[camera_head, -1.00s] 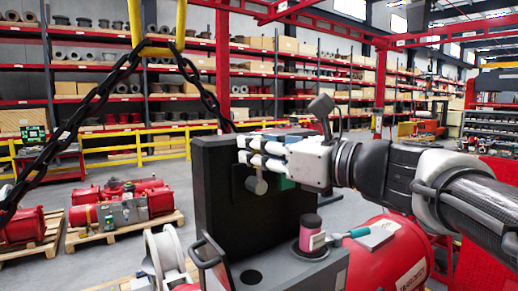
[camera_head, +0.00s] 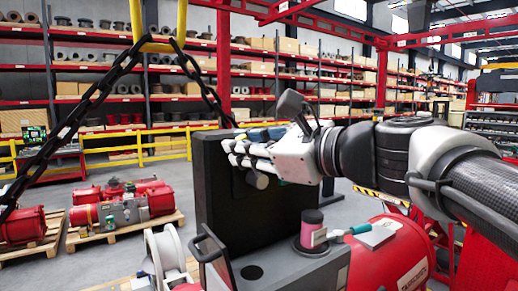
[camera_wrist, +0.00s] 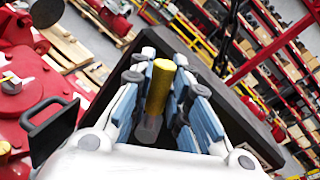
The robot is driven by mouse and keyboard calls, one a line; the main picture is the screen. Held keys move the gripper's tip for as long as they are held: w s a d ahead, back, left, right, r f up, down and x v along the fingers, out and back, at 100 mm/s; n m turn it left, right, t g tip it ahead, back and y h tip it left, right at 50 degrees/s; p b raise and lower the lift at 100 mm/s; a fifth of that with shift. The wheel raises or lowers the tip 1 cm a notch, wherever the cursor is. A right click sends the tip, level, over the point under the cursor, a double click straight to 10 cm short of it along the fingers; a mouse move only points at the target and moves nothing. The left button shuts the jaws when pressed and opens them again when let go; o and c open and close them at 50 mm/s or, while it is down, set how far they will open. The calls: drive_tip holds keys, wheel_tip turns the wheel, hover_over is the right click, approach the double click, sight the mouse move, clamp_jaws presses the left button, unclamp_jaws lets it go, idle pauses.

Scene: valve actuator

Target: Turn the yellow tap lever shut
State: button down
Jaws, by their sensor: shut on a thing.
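The yellow tap lever (camera_wrist: 160,88) shows in the wrist view as a yellow bar with a grey round part at its near end. It lies between the blue-padded fingers of my gripper (camera_wrist: 165,95), which is shut on it. In the head view my gripper (camera_head: 243,155) is at the upper front of a tall dark block (camera_head: 240,225), and its fingers hide the yellow lever. A grey cylinder end (camera_head: 259,181) shows just below the fingers.
Red machinery (camera_head: 395,260) is below my arm.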

drive_tip(key=shift+s+a+f+n, duration=0.25)
drive_tip(key=shift+a+n, duration=0.1)
drive_tip(key=shift+n, duration=0.35)
drive_tip(key=c, duration=1.5)
unclamp_jaws()
drive_tip(key=v, duration=0.7)
drive_tip(key=shift+s+d+r, duration=0.1)
drive_tip(key=shift+s+r, duration=0.05)
drive_tip(key=shift+s, duration=0.05)
drive_tip(key=shift+c, duration=0.2)
